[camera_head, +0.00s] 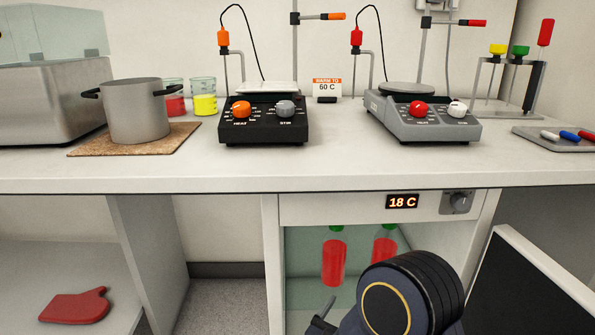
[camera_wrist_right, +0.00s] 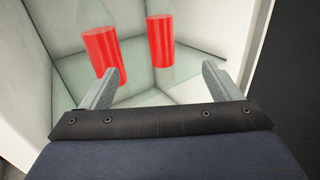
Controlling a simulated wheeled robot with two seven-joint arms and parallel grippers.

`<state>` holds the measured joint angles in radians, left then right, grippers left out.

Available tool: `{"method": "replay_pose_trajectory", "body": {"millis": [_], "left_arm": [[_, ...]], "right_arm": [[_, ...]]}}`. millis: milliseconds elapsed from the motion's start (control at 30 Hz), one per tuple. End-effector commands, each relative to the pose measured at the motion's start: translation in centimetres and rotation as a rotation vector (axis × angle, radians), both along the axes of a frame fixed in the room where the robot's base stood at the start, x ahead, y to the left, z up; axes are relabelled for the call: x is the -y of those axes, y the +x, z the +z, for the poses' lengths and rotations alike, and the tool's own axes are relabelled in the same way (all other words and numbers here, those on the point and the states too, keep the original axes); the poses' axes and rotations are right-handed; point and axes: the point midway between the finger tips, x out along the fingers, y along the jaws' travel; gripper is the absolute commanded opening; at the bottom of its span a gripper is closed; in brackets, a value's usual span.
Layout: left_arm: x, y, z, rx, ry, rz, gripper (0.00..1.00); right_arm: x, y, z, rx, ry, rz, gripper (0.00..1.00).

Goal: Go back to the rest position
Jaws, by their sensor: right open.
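My right gripper (camera_wrist_right: 161,72) is open and empty, its two grey fingers apart. In the head view my right arm comes up from the bottom, with its dark round wrist part before the opening of the lower cabinet (camera_head: 340,208). A red juice bottle with a green cap (camera_head: 333,262) stands inside at the left, and a second red bottle (camera_head: 384,246) stands to its right, partly hidden by my arm. In the right wrist view the left bottle (camera_wrist_right: 102,52) and right bottle (camera_wrist_right: 160,42) stand beyond the fingertips, apparently untouched. My left gripper is not in view.
The cabinet's door (camera_head: 535,275) stands open at the right, close to my arm. Its display (camera_head: 402,202) reads 18 C. On the counter are a pot (camera_head: 136,112), a black hotplate (camera_head: 263,125) and a grey hotplate (camera_head: 425,122). A red mitt (camera_head: 75,306) lies lower left.

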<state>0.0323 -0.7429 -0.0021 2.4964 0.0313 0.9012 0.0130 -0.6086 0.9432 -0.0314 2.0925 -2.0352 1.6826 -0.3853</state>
Motion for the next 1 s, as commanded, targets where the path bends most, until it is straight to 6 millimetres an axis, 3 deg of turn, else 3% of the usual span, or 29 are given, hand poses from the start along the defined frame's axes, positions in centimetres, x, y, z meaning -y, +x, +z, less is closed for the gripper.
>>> {"method": "replay_pose_trajectory", "body": {"millis": [367,567,667,833,900,1000], "left_arm": [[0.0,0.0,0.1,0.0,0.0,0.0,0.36],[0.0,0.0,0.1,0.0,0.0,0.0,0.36],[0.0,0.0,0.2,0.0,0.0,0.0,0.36],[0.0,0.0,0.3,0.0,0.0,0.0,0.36],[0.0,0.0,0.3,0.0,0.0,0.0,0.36],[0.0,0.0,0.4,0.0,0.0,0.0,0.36]], "right_arm": [[5.9,-1.6,1.3,-0.027,0.15,-0.211,0.84],[10.8,-4.3,2.0,-0.044,0.317,-0.414,0.84],[13.5,-6.5,2.2,-0.047,0.436,-0.547,0.84],[17.9,-12.6,1.9,-0.031,0.755,-0.85,0.84],[18.8,-15.9,1.5,-0.007,0.944,-1.005,0.84],[18.6,-20.2,1.0,0.047,1.235,-1.212,0.84]]}}
